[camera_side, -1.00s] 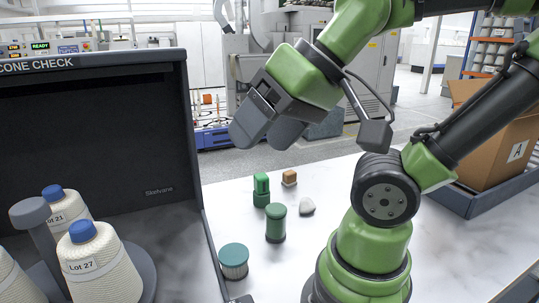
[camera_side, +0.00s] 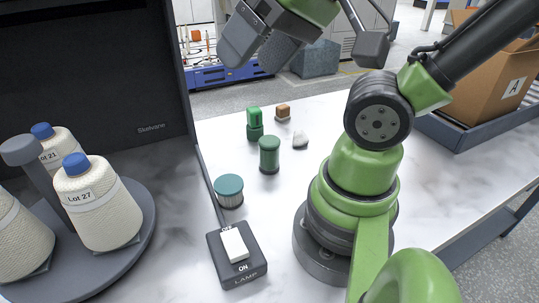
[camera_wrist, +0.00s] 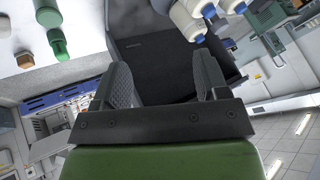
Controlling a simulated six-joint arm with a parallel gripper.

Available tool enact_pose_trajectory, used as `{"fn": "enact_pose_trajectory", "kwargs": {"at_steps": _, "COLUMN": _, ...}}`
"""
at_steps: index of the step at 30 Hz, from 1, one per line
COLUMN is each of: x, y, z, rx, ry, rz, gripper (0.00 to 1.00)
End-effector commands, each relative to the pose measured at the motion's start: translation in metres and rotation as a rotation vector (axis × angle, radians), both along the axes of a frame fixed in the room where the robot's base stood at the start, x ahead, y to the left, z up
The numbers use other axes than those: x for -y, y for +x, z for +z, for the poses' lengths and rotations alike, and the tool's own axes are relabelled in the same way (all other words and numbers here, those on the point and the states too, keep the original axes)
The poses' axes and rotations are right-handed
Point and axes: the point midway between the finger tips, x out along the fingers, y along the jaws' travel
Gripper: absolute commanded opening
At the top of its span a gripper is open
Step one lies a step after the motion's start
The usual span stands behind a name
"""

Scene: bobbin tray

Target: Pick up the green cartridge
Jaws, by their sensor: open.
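Two green pieces stand on the marbled table in the side view. One is a dark green round cylinder with a rounded cap (camera_side: 269,155). Behind it is a brighter green, boxier piece (camera_side: 254,123). I cannot tell for sure which is the green cartridge. In the wrist view, green pieces show at the upper left, including a bright green one (camera_wrist: 57,43). My gripper (camera_side: 251,62) is open and empty, high above the table beyond the green pieces and well apart from them. Its two fingers stand spread in the wrist view (camera_wrist: 163,75).
A teal-lidded jar (camera_side: 229,190), a brown-topped block (camera_side: 283,112) and a pale stone (camera_side: 300,139) stand nearby. A lamp switch (camera_side: 234,245) sits in front. Left are yarn cones (camera_side: 103,210) on a round tray (camera_side: 143,215) and a black booth (camera_side: 90,80). Right is a carton (camera_side: 500,90).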

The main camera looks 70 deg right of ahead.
Motion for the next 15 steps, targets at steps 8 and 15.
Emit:
{"fn": "enact_pose_trajectory", "kwargs": {"at_steps": 8, "x": 0.0000, "y": 0.0000, "z": 0.0000, "rx": 0.000, "ry": 0.000, "rz": 0.000, "gripper": 0.83}}
{"fn": "enact_pose_trajectory", "kwargs": {"at_steps": 15, "x": 0.0027, "y": 0.0033, "z": -0.0017, "rx": -0.019, "ry": 0.014, "rz": -0.040, "gripper": 0.83}}
